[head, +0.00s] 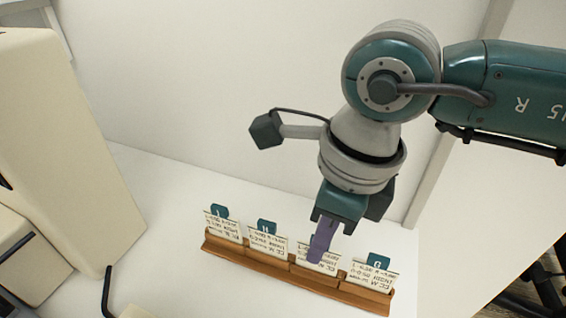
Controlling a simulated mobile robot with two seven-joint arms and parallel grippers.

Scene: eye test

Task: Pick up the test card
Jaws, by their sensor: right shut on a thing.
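Several white cards with dark print, upside down in the picture, stand in a row in a brown wooden rack (222,246) in the head view. Teal tabs show on the first, second and last cards from the left. My right gripper (322,250) comes down from above over the third card (306,256), which I take as the test card. A purple strip (322,240) runs from between its jaws to that card. I cannot tell whether the strip is a finger or a held piece. The gripper is shut at that card, whose tab is hidden. The card's lower edge is in the rack. My left gripper is out of view.
The rack stands on a white surface (190,275) with bare room to its left. A pale wall (200,80) rises behind. Large cream box shapes (60,130) with dark handles fill the left side. A dark frame-like object (540,285) is at the lower right.

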